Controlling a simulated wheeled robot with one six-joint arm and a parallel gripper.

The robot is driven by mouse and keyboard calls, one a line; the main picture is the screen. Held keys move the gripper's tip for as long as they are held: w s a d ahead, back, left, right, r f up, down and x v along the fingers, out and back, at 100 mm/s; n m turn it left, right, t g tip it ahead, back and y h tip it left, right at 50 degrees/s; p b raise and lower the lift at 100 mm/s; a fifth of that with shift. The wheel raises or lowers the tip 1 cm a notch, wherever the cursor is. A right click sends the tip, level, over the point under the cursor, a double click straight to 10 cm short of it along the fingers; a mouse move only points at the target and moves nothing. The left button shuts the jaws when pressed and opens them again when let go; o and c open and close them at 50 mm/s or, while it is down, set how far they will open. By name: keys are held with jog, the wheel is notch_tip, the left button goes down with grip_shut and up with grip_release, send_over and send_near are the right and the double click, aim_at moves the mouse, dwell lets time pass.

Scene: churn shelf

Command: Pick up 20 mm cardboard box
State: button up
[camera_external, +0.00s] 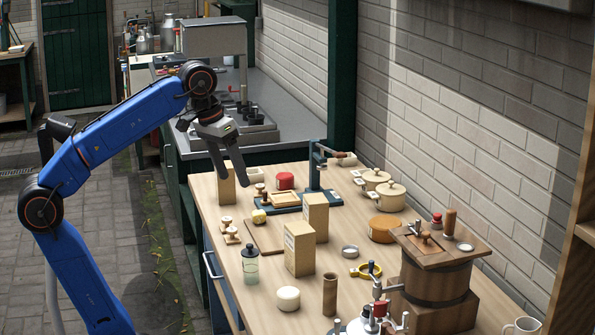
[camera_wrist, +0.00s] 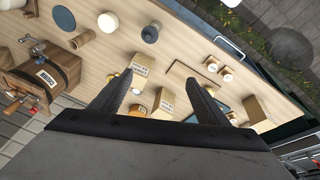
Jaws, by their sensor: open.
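Three cardboard boxes stand on the wooden table. The front box (camera_external: 300,248) has a printed label and also shows in the wrist view (camera_wrist: 138,68). A second box (camera_external: 316,215) stands just behind it and shows in the wrist view (camera_wrist: 164,102). A third box (camera_external: 222,186) stands at the table's far left, partly behind my gripper; it shows at the right of the wrist view (camera_wrist: 258,114). I cannot tell which is the 20 mm one. My gripper (camera_external: 231,178) points down, open and empty, above the table's far left; its spread fingers also show in the wrist view (camera_wrist: 160,77).
A blue press stand (camera_external: 314,175) rises behind the boxes. A wooden churn (camera_external: 436,272), cream pots (camera_external: 388,196), a glass jar (camera_external: 250,264) and a white round (camera_external: 288,298) stand around them. A brown board (camera_external: 264,235) lies left of the boxes. A brick wall bounds the right.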

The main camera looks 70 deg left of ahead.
jog(key=w+a+r+n+g, duration=0.1)
jog(key=w+a+n, duration=0.15)
jog(key=w, duration=0.35)
jog(key=w+a+n+g, duration=0.1)
jog(key=w+a+n, duration=0.15)
jog(key=w, duration=0.45)
jog(key=n+g+h, duration=0.2)
jog(key=n, duration=0.6)
send_over(316, 226)
jog(key=w+a, duration=0.1)
jog(key=a, duration=0.4)
notch_tip(316, 226, down, 4)
jog(key=shift+w+a+f, duration=0.1)
jog(key=shift+f, duration=1.2)
jog(key=shift+w+a+f, duration=0.1)
jog(key=shift+f, duration=1.2)
jog(key=f, duration=0.4)
jog(key=d+f, duration=0.1)
jog(key=f, duration=0.7)
jog(key=shift+d, duration=0.4)
jog(key=shift+s+d+f, duration=0.1)
jog(key=shift+f, duration=1.25)
jog(key=shift+s+d+f, duration=0.1)
jog(key=shift+f, duration=1.2)
jog(key=c, duration=1.3)
